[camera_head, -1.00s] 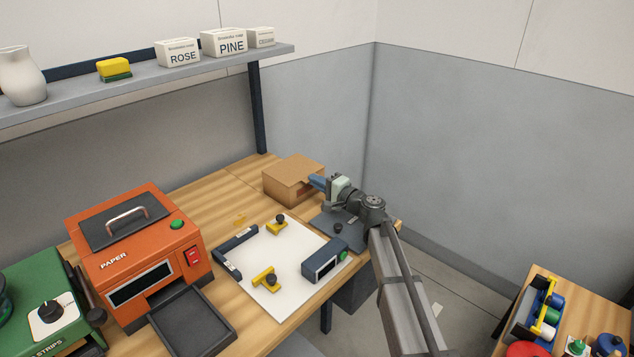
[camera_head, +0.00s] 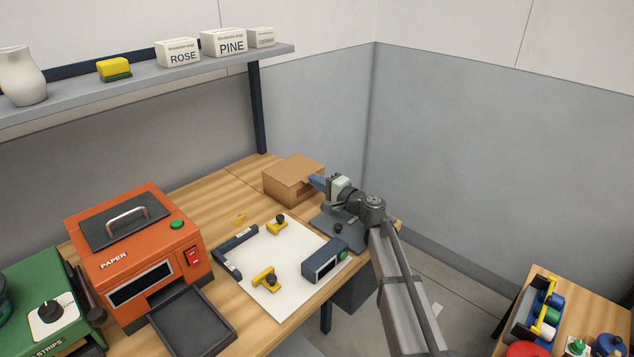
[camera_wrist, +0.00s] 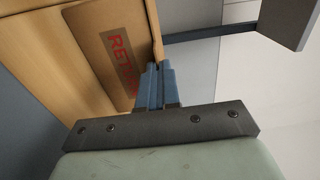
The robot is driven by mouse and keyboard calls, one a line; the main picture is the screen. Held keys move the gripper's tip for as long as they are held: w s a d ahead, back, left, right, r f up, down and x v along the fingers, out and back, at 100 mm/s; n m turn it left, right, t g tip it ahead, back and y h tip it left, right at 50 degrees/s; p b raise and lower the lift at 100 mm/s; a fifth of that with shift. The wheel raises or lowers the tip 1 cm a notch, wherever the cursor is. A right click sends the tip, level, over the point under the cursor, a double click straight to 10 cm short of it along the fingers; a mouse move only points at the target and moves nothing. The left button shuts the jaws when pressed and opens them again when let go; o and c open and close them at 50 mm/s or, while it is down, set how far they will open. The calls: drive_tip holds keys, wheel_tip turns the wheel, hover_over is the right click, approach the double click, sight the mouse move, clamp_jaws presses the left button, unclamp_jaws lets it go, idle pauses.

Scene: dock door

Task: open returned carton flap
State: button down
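The returned carton (camera_head: 287,176) is a brown box at the back right of the workbench. In the wrist view its brown face (camera_wrist: 100,50) bears red lettering, partly cut off by my gripper, and a thin brown edge strip (camera_wrist: 153,25) runs down toward my fingertips. My gripper (camera_head: 314,181) is at the carton's right side, near its top edge. In the wrist view its blue fingers (camera_wrist: 158,68) lie close together and look shut. Whether any of the flap is between them, or they only touch it, I cannot tell.
A white board (camera_head: 275,265) with yellow clamps and dark blocks lies in front of the carton. An orange paper machine (camera_head: 140,250) stands to the left. A shelf (camera_head: 150,86) with small boxes is above. Bare wood (camera_head: 215,205) shows left of the carton.

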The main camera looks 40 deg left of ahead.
drive_tip(key=a+r+h, duration=0.4)
drive_tip(key=r+h, duration=0.3)
drive_tip(key=r, duration=0.4)
drive_tip(key=a+r+h, duration=0.5)
drive_tip(key=a+h, duration=0.1)
drive_tip(key=a, duration=0.5)
drive_tip(key=shift+r+h, duration=0.3)
drive_tip(key=shift+r, duration=0.1)
idle(0.8)
drive_tip(key=c, duration=1.3)
unclamp_jaws()
drive_tip(key=shift+c, duration=0.2)
